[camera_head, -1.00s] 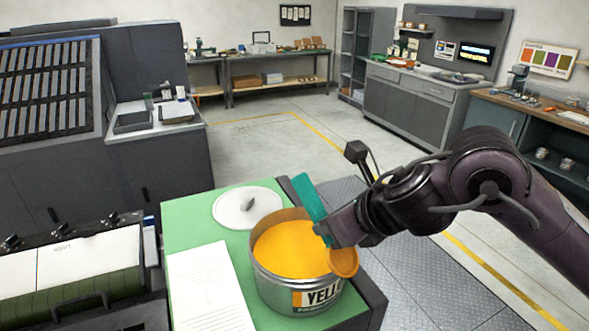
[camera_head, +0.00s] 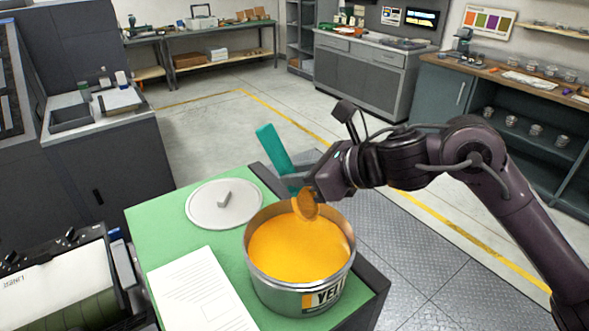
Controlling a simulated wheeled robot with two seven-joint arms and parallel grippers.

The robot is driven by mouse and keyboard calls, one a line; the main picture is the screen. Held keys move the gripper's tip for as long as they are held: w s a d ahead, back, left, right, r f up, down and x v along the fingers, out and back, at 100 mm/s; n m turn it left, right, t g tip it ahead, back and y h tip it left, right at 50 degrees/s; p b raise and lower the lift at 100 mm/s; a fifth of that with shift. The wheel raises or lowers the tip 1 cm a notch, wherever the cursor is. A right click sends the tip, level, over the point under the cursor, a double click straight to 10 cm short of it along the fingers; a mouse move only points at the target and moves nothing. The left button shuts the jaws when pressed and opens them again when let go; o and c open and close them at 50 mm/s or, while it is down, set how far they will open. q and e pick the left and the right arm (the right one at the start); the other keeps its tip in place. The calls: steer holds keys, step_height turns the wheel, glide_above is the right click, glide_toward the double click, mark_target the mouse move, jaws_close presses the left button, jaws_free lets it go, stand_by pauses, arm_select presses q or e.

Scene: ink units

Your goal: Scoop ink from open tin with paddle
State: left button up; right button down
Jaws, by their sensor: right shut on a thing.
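The open tin (camera_head: 348,284) of yellow ink (camera_head: 290,248) stands on a green-topped stand, its label partly showing. My right gripper (camera_head: 303,188) is shut on the paddle (camera_head: 272,148), which has a teal handle. The paddle's end is coated with yellow-orange ink (camera_head: 306,205) and sits at the tin's far rim, over the ink. I cannot tell whether the paddle touches the rim. The tin's lid (camera_head: 215,207) lies flat on the stand behind and left of the tin. My left gripper is not in view.
A white sheet (camera_head: 200,295) lies on the green top (camera_head: 150,225) left of the tin. A press (camera_head: 60,285) stands close at the lower left. Open floor with a yellow line (camera_head: 290,118) lies beyond the stand.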

mark_target(314, 217)
steer(key=f+b, duration=0.1)
steer(key=f, duration=0.1)
steer(key=f+b, duration=0.1)
steer(key=f, duration=0.1)
steer(key=shift+a+f, duration=0.2)
steer(key=shift+f, duration=0.1)
steer(key=f+b, duration=0.1)
steer(key=b, duration=0.1)
steer(key=f+b, duration=0.2)
steer(key=d+f+b, duration=0.1)
steer(key=f+b, duration=0.1)
steer(key=shift+s+f, duration=0.15)
steer(key=shift+f, duration=0.05)
steer(key=shift+s+d+f+b, duration=0.1)
steer(key=shift+d+f+b, duration=0.1)
steer(key=shift+f+b, duration=0.4)
steer(key=shift+r, duration=0.2)
steer(key=shift+r+p, duration=2.9)
steer(key=shift+r, duration=2.1)
